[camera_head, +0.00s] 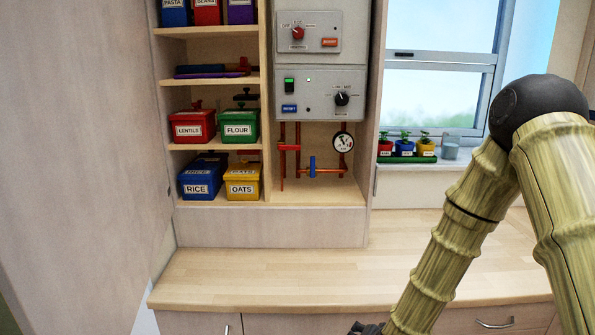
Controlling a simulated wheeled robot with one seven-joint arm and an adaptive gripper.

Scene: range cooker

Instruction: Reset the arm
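My arm (449,235) shows at the right of the head view, with pale bamboo-like links and a black joint at its top. One link slopes down and left from that joint, in front of the worktop. My gripper is mostly out of the picture. Only a small dark part at the bottom edge shows near the arm's lower end, and I cannot tell whether it belongs to the gripper. The fingers do not show.
A wooden worktop (260,277) is bare. Behind it stand shelves with labelled boxes such as the lentils box (192,128), a grey control panel (320,92) and red pipes (320,171). Small potted plants (405,148) sit by the window at right.

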